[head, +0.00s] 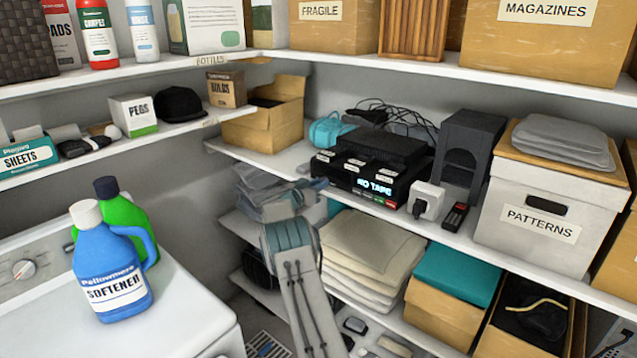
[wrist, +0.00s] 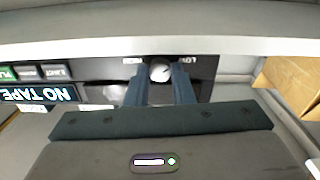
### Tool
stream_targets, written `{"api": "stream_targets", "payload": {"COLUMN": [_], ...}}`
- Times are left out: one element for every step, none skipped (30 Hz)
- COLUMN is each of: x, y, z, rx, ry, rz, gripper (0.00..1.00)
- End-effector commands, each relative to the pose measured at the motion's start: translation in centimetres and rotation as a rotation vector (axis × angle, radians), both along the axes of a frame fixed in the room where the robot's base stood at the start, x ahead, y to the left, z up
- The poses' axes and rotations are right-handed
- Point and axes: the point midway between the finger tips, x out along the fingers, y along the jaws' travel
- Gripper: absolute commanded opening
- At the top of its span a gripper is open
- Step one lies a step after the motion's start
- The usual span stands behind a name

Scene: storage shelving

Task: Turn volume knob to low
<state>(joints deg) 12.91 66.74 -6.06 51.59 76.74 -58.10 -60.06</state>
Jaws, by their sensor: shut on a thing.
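The volume knob (wrist: 160,71) is a small round silver-grey knob on the dark front panel of the tape deck (wrist: 100,92). In the wrist view, inverted labels that seem to read HIGH and LOW lie to its left and right. My gripper (wrist: 161,73) has one dark finger on each side of the knob and is shut on it. The knob's exact pointer direction is too small to tell. In the head view, the black deck (head: 355,180) with its lit NO TAPE display sits on the middle shelf. My arm reaches its left end, and the knob is hidden there.
A shelf edge (wrist: 150,48) runs close by the fingers in the wrist view. A white plug adapter (head: 426,201) and a black speaker-like box (head: 468,150) stand right of the deck. Folded cloths (head: 365,245) lie on the shelf below.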

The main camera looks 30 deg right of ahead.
Motion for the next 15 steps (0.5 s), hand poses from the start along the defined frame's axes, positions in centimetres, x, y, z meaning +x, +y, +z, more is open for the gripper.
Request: {"api": "stream_targets", "payload": {"x": [0.01, 0.01, 0.01, 0.01, 0.01, 0.01, 0.01, 0.01, 0.01, 0.01, 0.01, 0.01, 0.01, 0.01, 0.01], "y": [0.01, 0.0, 0.01, 0.0, 0.0, 0.0, 0.0, 0.0, 0.0, 0.0, 0.0, 0.0, 0.0, 0.0, 0.0], "z": [0.01, 0.0, 0.0, 0.0, -0.01, 0.0, 0.0, 0.0, 0.0, -0.01, -0.01, 0.0, 0.0, -0.01, -0.01], "rx": [-0.002, -0.002, -0.002, -0.002, -0.002, -0.002, -0.002, -0.002, -0.001, -0.001, -0.001, -0.001, -0.001, -0.001, -0.001], "ry": [0.003, 0.003, 0.002, 0.002, 0.002, 0.002, 0.002, 0.002, 0.001, 0.001, 0.001, 0.001, 0.001, 0.001, 0.001], "rz": [0.0, 0.0, 0.0, 0.0, 0.0, 0.0, 0.0, 0.0, 0.0, 0.0, 0.0, 0.0, 0.0, 0.0, 0.0], "gripper": [0.0, 0.0, 0.0, 0.0, 0.0, 0.0, 0.0, 0.27, 0.38, 0.43, 0.43, 0.43, 0.43, 0.43, 0.43]}}
